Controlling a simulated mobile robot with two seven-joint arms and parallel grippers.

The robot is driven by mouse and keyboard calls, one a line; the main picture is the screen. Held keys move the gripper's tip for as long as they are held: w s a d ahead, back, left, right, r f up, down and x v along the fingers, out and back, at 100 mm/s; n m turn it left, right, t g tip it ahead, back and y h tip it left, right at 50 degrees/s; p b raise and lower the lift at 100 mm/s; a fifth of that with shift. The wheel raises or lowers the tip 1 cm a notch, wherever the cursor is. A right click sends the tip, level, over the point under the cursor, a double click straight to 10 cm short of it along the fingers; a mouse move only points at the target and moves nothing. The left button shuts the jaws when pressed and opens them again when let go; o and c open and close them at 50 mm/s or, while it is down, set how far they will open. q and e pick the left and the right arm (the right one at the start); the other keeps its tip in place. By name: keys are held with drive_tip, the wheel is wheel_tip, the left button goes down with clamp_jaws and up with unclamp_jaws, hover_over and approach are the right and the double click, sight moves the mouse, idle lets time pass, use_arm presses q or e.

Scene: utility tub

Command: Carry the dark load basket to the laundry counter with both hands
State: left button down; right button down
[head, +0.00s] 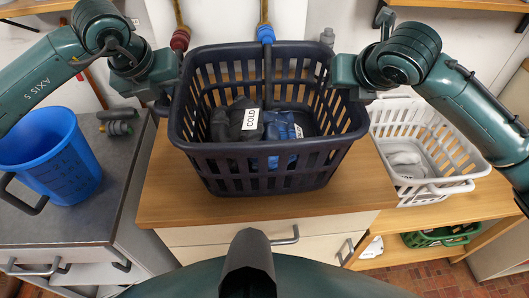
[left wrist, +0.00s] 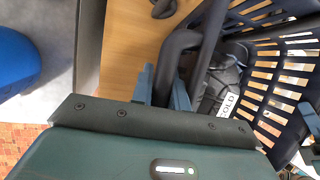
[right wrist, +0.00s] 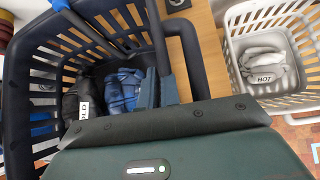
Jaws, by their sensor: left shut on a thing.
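The dark load basket (head: 262,160) stands upright on a wooden-topped cabinet (head: 165,195) in the head view. Inside are a black bundle labelled COLD (head: 238,122) and a blue bundle (head: 278,130). My left gripper (left wrist: 165,88) is shut on the dark looped handle (left wrist: 178,48) at the basket's left side. My right gripper (right wrist: 159,88) is at the basket's right side, its fingers on either side of a dark bar by the rim (right wrist: 158,40). I cannot tell whether it is clamped. Which surface is the laundry counter is not marked.
A white basket (head: 440,188) holding a bundle labelled HOT (right wrist: 263,68) stands close on the right. A blue bucket (head: 55,165) stands on the grey counter (head: 80,222) at left. A green basket (head: 440,235) sits on the lower right shelf. Wood is clear in front.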

use_arm(q)
drive_tip(key=c, duration=1.7)
unclamp_jaws()
drive_tip(key=shift+c, duration=0.2)
use_arm(e)
drive_tip(key=c, duration=2)
unclamp_jaws()
use_arm(q)
drive_tip(key=o, duration=0.4)
use_arm(e)
drive_tip(key=o, duration=0.4)
drive_tip(key=shift+s, duration=0.1)
use_arm(q)
drive_tip(key=v, duration=1.2)
use_arm(e)
drive_tip(key=v, duration=1.2)
drive_tip(key=shift+f, duration=0.1)
use_arm(q)
drive_tip(key=shift+s+f, duration=0.1)
use_arm(e)
drive_tip(key=shift+s+f, duration=0.1)
